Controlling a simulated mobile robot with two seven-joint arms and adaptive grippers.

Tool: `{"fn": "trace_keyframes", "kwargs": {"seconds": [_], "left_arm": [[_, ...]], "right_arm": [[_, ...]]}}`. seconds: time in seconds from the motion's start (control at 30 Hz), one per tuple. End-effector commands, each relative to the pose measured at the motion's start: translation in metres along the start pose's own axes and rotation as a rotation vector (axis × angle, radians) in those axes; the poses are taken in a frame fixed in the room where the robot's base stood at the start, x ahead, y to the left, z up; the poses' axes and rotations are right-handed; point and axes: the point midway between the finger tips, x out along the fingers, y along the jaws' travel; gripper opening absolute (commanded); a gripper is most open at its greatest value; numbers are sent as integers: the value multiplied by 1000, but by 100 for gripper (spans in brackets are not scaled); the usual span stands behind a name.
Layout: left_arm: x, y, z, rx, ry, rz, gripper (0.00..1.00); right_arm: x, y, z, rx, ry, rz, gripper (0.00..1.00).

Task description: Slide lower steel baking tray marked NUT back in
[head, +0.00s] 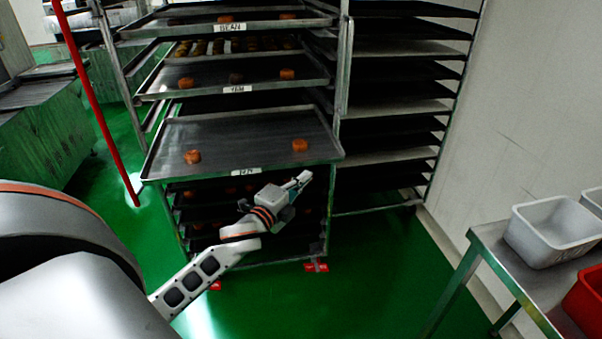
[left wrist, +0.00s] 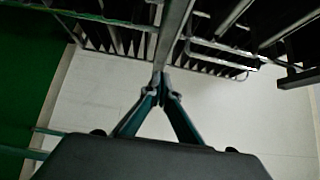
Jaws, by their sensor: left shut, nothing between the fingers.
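The lower steel tray (head: 240,137) juts forward out of the left rack, well beyond the trays above it. Two round orange-brown pastries sit on it. A white label (head: 246,172) is on its front edge; its letters are too blurred to read surely. My left gripper (head: 304,177) is at the tray's front right, near its front edge and in front of the rack. I cannot tell whether it touches the tray. In the left wrist view its fingertips (left wrist: 161,76) meet with nothing between them, close to a metal bar or edge. My right gripper is out of view.
Above are a tray marked YAM (head: 205,75) and one marked BEAN (head: 270,22). A second rack (head: 405,108) stands at the right. A steel table (head: 497,253) with a white tub (head: 553,238) and a red one is at lower right. A red pole (head: 95,100) stands left.

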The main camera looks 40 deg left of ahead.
Motion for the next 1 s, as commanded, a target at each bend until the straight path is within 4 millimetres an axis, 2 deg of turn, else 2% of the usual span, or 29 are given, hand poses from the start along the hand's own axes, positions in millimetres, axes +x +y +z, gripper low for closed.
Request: {"fn": "trace_keyframes", "kwargs": {"seconds": [0.03, 0.2, 0.77, 1.0], "left_arm": [[6, 2, 9, 6, -3, 3, 0], [18, 2, 22, 3, -2, 3, 0], [24, 1, 28, 1, -2, 2, 0], [39, -1, 43, 3, -3, 0, 0]], "right_arm": [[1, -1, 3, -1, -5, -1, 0], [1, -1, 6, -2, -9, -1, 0], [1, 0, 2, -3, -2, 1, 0], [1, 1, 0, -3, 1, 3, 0]]}}
